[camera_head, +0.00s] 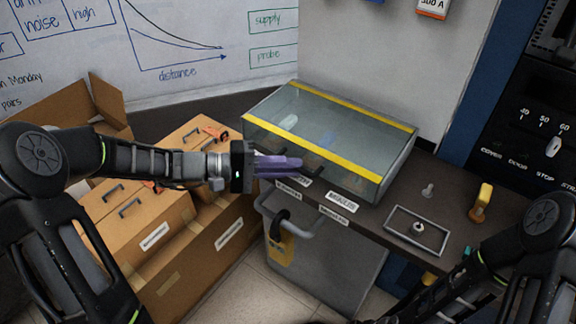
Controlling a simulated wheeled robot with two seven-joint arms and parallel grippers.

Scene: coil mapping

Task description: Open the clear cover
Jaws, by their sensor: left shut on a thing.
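The clear cover (325,132) is a glass-like box lid with yellow strips along its front and back top edges. It sits closed on the dark bench in the middle of the head view. My left gripper (280,165) reaches in from the left to the lower front left of the cover. Its purple fingers are shut at a dark handle on the front; the exact grip is partly hidden by the fingers. My right arm shows at the lower right, but its gripper is not clearly visible. Blurred small items show through the cover.
Cardboard boxes (150,225) stand left of the bench. A framed plate with a knob (418,228) and a yellow-handled item (482,202) lie on the bench at right. A yellow padlock (281,245) hangs on the cabinet below. A black control panel (530,130) stands at far right.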

